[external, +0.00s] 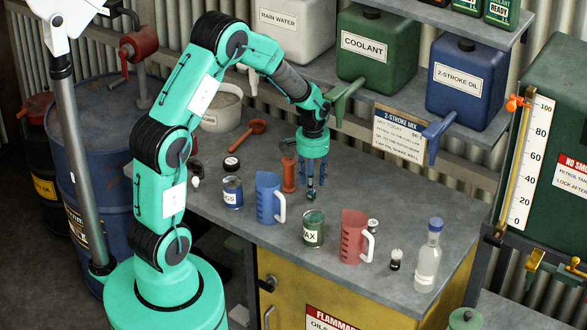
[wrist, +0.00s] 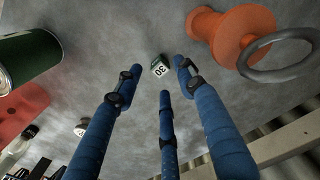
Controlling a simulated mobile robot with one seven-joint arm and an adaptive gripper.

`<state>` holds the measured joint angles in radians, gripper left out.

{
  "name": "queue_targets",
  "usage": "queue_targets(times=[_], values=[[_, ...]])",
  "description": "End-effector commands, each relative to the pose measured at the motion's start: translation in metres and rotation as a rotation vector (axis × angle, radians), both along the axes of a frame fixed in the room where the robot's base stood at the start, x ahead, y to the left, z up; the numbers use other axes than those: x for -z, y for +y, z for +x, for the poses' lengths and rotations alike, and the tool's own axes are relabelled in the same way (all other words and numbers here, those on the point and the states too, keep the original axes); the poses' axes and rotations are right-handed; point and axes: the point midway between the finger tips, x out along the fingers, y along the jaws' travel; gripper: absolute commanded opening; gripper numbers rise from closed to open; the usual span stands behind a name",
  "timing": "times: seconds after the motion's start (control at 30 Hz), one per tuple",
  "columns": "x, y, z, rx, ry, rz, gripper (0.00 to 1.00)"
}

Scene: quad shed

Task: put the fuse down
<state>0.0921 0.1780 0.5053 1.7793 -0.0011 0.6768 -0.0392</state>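The fuse (wrist: 159,66) is a small green and white block marked 30. In the wrist view it shows against the grey bench top, between and just beyond my fingertips, with visible gaps around it. My gripper (wrist: 160,78) has three blue fingers spread apart, and none appears to touch the fuse. In the external view my gripper (external: 311,184) points down over the bench, just right of the blue jug. The fuse is too small to make out clearly there.
An orange spool-shaped thing (external: 289,174) stands close left of my gripper, beside the blue jug (external: 268,198). The WAX can (external: 313,228) and red jug (external: 353,237) stand in front. A clear bottle (external: 428,258) is farther right. The bench (external: 400,190) behind and right is clear.

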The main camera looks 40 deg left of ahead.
Motion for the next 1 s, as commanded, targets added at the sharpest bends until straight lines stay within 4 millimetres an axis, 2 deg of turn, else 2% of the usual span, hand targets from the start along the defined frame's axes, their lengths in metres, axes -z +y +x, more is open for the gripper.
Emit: queue_targets(times=[0.03, 0.3, 0.5, 0.67, 1.0], values=[[-0.011, 0.0, 0.001, 0.0, -0.004, 0.0, 0.39], [-0.055, 0.0, 0.001, 0.0, -0.004, 0.0, 0.39], [-0.075, 0.0, 0.0, 0.0, -0.002, 0.0, 0.39], [-0.081, 0.0, 0.0, 0.0, -0.001, 0.0, 0.39], [-0.082, 0.0, 0.0, 0.0, 0.0, 0.0, 0.39]])
